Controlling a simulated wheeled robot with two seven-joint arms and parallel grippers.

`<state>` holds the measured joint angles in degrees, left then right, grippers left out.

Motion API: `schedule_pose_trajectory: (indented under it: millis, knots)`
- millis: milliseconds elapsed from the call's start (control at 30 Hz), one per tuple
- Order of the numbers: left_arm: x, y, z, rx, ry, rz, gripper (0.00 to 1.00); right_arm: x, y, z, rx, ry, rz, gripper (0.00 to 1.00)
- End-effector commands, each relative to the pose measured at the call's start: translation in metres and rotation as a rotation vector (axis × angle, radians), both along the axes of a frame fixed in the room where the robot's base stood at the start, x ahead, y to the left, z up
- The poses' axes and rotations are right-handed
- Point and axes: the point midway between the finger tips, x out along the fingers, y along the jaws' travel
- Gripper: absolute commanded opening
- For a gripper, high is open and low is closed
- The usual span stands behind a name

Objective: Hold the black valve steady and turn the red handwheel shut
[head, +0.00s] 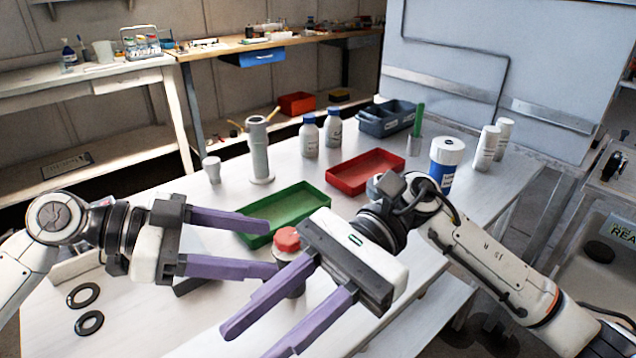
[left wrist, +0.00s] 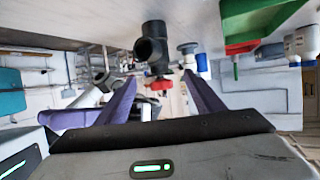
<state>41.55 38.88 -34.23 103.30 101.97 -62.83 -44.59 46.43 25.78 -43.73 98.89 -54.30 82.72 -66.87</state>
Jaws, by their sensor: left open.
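The red handwheel (head: 286,239) shows near the front middle of the table in the head view, close to my left fingertips. In the left wrist view, the black valve (left wrist: 152,46) stands beyond the fingers, with the red handwheel (left wrist: 158,84) beside it. In the head view, the grippers hide most of the valve. My left gripper (head: 272,247) is open, its purple fingers pointing right; it is also in the left wrist view (left wrist: 160,85). I see no contact with the valve. My right gripper (head: 250,340) is open and empty, its fingers reaching down-left in front of the handwheel.
A green tray (head: 318,203) lies just behind the handwheel, with a red tray (head: 331,181) farther back. A grey cylinder (head: 259,150), bottles (head: 309,136) and a blue-white jar (head: 446,160) stand behind. Two black rings (head: 83,295) lie at front left.

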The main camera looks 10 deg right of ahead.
Motion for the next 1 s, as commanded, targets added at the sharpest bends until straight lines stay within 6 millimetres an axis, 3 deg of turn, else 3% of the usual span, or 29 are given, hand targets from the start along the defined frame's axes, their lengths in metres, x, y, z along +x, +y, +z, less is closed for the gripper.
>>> schedule_pose_trajectory:
  millis: [267,400,600,800,1000]
  knots:
    - [0.000,0.000,0.000,0.000,0.000,0.000,0.62,0.064,-0.012,0.011,-0.493,-0.113,-0.132,0.31]
    - [0.000,0.000,0.000,0.000,0.000,0.000,0.62,0.101,-0.029,0.029,-0.716,-0.161,-0.285,0.31]
    - [0.000,0.000,0.000,0.000,0.000,0.000,0.62,0.141,-0.054,0.064,-0.930,-0.202,-0.522,0.31]
    - [0.000,-0.001,0.000,0.000,0.000,0.000,0.62,0.157,-0.069,0.084,-1.015,-0.213,-0.653,0.31]
    - [0.002,-0.016,-0.006,-0.001,0.001,-0.002,0.62,0.159,-0.071,0.087,-1.025,-0.212,-0.671,0.31]
